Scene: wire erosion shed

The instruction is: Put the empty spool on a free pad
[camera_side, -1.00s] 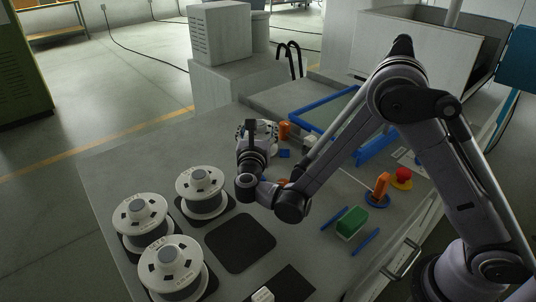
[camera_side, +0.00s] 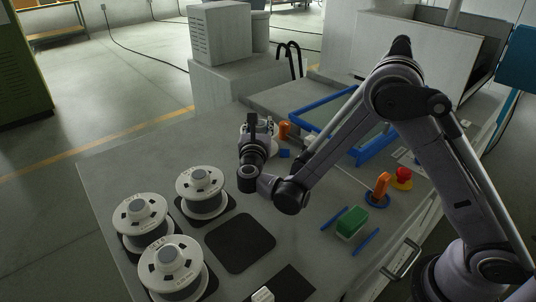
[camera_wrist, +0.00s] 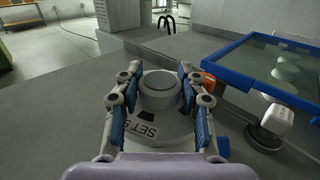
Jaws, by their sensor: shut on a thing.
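In the wrist view, my gripper (camera_wrist: 158,88) has its blue-padded fingers shut on the raised grey hub of a white-flanged spool (camera_wrist: 150,128). The flange carries dark slots and printed letters. Whether this spool bears wire is hidden. In the side view my gripper (camera_side: 257,130) is over the far part of the table and mostly hides the spool. Two dark square pads show nearer the camera: a bare middle pad (camera_side: 240,243) and a front pad (camera_side: 291,284), partly cut off by the picture edge. My gripper is well beyond both pads.
Three white spools, at the back (camera_side: 200,183), left (camera_side: 141,213) and front (camera_side: 172,262), stand on the left, close to the middle pad. A small white block (camera_side: 262,294) is by the front pad. A blue frame (camera_side: 358,153), orange piece (camera_side: 381,185) and green block (camera_side: 352,222) lie right.

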